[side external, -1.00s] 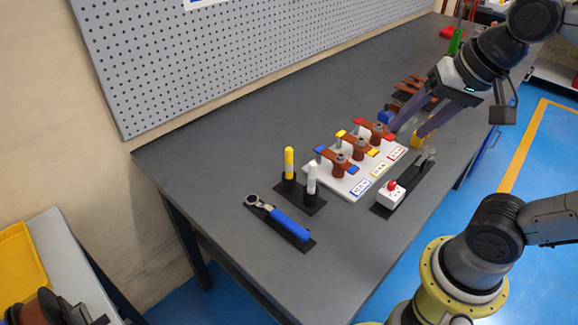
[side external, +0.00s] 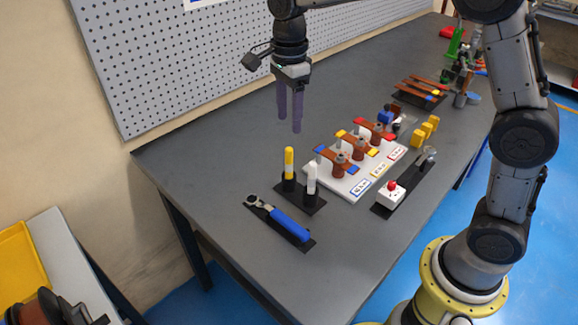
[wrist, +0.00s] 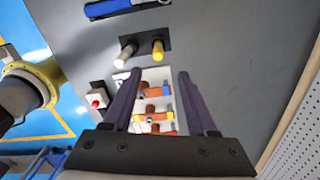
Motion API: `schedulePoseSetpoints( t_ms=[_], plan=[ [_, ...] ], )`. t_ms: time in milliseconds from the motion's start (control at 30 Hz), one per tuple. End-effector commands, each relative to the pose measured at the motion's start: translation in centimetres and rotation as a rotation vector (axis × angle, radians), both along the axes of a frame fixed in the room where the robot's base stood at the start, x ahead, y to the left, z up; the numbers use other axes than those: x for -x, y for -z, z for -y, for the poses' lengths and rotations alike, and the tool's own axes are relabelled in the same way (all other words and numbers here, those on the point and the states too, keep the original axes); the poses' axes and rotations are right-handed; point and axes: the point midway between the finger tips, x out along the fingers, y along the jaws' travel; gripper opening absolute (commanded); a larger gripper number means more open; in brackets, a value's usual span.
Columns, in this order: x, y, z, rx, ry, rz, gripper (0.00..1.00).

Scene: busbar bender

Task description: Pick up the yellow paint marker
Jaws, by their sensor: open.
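The yellow paint marker (side external: 289,162) stands upright in a black holder (side external: 312,204) on the grey table, with a white marker (side external: 311,178) beside it on the right. In the wrist view the yellow marker (wrist: 157,50) shows from above, ahead of the fingertips, next to the white marker (wrist: 128,50). My gripper (side external: 290,128) points down, open and empty, above the table behind the yellow marker in the side view. In the wrist view my gripper (wrist: 159,75) has its fingers wide apart, with nothing between the tips.
A white board (side external: 350,188) with busbars and coloured clips lies right of the markers. A blue-handled ratchet (side external: 285,222) lies in front. A white box with a red button (side external: 391,194) is at the right. The pegboard (side external: 200,60) rises behind. Table left of the markers is clear.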

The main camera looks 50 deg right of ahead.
Motion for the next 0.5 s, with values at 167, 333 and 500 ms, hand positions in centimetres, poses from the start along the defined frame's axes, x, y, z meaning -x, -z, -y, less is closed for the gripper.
schedulePoseSetpoints(
  t_ms=[167, 333, 500],
  plan=[
    [0.2, 2.7, -0.1, 0.001, -0.003, -0.008, 0.58],
    [0.2, 5.9, -0.1, 0.001, -0.004, -0.005, 0.58],
    [0.1, 7.9, -0.1, 0.000, -0.004, -0.003, 0.58]
  ],
)
